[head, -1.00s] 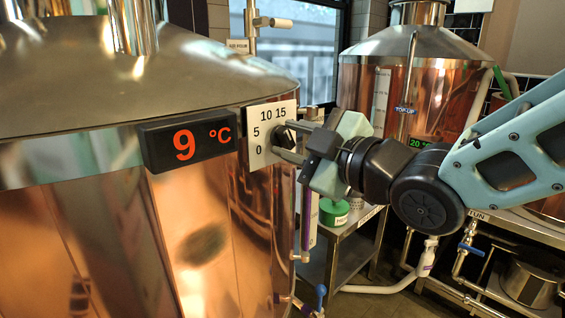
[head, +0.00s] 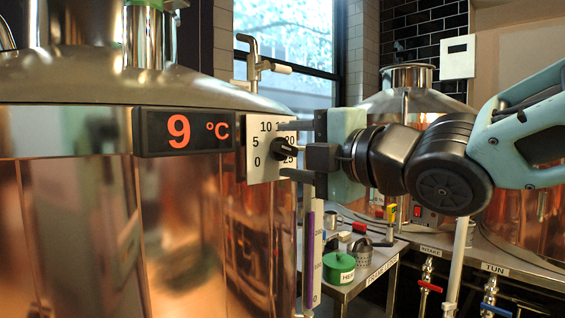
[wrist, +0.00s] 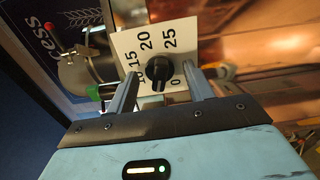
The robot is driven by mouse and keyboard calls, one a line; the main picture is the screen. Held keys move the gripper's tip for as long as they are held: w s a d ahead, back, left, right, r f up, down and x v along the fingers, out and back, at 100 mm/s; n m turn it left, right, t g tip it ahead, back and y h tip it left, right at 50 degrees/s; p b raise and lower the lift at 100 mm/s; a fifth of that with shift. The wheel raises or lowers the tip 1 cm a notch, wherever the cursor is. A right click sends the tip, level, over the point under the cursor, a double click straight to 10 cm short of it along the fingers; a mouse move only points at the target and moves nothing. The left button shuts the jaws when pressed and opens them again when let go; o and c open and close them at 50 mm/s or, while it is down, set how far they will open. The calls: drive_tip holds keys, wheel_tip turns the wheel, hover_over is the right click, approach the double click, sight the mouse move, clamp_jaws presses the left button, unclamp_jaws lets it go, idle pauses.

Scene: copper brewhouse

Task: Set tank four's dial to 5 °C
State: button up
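A tank's black display (head: 186,131) reads 9 °C in red. Beside it, a white dial plate (head: 254,166) is marked 0 to 25 and carries a black knob (head: 285,147). My gripper (head: 296,149) is open in front of the plate, one finger above the knob and one below. In the wrist view the knob (wrist: 158,72) sits between the spread fingers of my gripper (wrist: 161,88), with a gap on each side. The exact pointer setting is hard to read, and part of the plate is hidden behind the fingers.
Another copper tank (head: 405,103) is behind, and a counter with valves (head: 490,290) is at right.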

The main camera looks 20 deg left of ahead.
drive_tip(key=v, duration=0.6)
drive_tip(key=shift+b, duration=0.35)
drive_tip(key=p+v, duration=0.7)
drive_tip(key=v, duration=1)
drive_tip(key=shift+d, duration=0.2)
drive_tip(key=shift+s, duration=0.1)
